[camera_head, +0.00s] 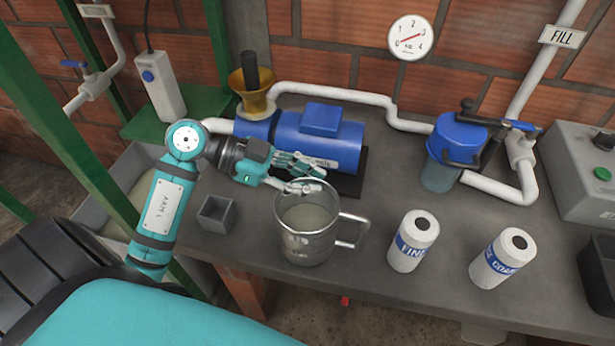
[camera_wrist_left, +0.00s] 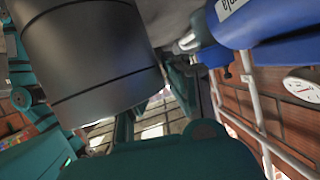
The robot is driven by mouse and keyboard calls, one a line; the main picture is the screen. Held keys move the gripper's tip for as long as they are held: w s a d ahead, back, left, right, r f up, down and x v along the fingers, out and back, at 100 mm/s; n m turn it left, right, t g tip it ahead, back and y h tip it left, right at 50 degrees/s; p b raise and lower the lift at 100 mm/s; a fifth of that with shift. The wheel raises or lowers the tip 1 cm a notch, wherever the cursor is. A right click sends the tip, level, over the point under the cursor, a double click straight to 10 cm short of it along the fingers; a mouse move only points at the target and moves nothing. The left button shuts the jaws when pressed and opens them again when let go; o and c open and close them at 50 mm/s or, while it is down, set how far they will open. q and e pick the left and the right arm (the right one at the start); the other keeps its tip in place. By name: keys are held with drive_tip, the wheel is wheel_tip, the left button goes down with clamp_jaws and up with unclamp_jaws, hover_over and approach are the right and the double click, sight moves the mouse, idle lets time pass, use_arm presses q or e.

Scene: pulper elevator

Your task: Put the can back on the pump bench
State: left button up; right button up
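The metal can (camera_head: 308,240), an open-topped mug shape with a handle on its right, is upright at the front of the grey pump bench (camera_head: 385,195). I cannot tell whether its base touches the bench. A large grey cylinder, apparently the can (camera_wrist_left: 95,60), fills the upper left of the left wrist view. My left gripper (camera_head: 302,174) is at the can's far rim, between it and the blue pump (camera_head: 335,140). My right gripper is not in view.
Two white canisters, one marked FINE (camera_head: 413,245) and a second (camera_head: 500,262), stand right of the can. A small grey open box (camera_head: 216,214) is left of it. A blue-topped filter (camera_head: 455,150) and white pipes run behind. Bare bench lies between pump and filter.

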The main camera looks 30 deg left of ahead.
use_arm(q)
drive_tip(key=shift+o, duration=1.2)
drive_tip(key=shift+r, duration=0.15)
drive_tip(key=v, duration=0.7)
drive_tip(key=shift+a, duration=0.25)
drive_tip(key=shift+s, duration=0.15)
